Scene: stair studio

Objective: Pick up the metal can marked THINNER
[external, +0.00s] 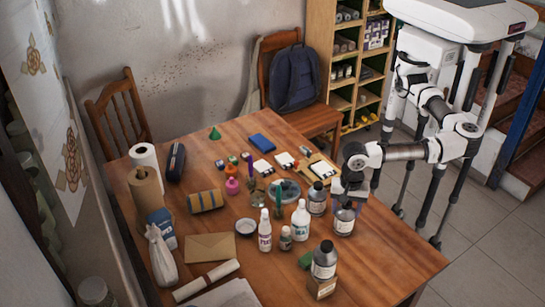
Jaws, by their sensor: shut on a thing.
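My gripper (346,196) is at the right part of the wooden table, pointing down. It is shut on the top of a dark metal can (344,220) with a pale label. The can looks upright, and I cannot tell whether its base touches the table. A similar can (317,200) stands close to its left, and another (324,262) stands nearer the front. The label writing is too small to read, so I cannot tell which can is marked THINNER.
White bottles (301,219) and (265,232) stand left of the held can. A small box (322,287) is at the front can's foot. Jars, brushes and a round dish (284,190) crowd the table's middle. The table's right front corner (400,262) is bare.

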